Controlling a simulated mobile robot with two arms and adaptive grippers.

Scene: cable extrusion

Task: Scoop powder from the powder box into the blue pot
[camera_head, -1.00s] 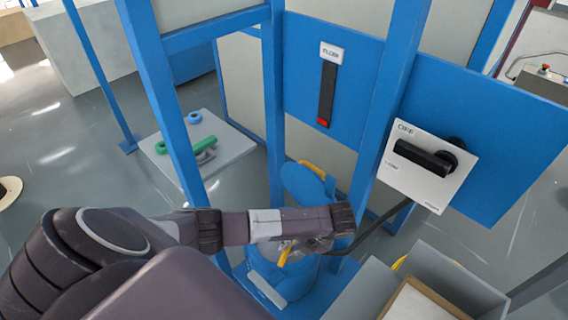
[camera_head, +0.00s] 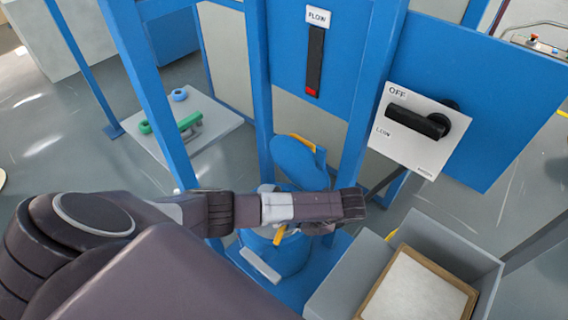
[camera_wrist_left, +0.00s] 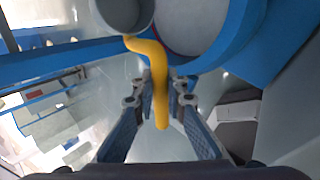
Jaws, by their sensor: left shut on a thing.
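My left gripper (camera_wrist_left: 161,88) is shut on the yellow handle (camera_wrist_left: 156,65) of a scoop; its grey cup (camera_wrist_left: 126,12) shows at the top of the left wrist view, next to the blue pot's rim (camera_wrist_left: 238,28). In the head view the blue pot (camera_head: 285,262) stands low in the blue frame, its lid (camera_head: 298,162) raised behind. My left forearm crosses above the pot and hides most of the gripper and the pot's mouth. I cannot tell whether the cup holds powder. The powder box (camera_head: 440,266), brown-rimmed with white powder (camera_head: 420,290), is at lower right. My right gripper is out of view.
A grey bin (camera_head: 455,240) surrounds the powder box. Blue posts (camera_head: 258,95) stand close around the pot. A white panel with a black switch handle (camera_head: 420,122) is at right. A low white platform (camera_head: 215,118) with green and blue parts is at left.

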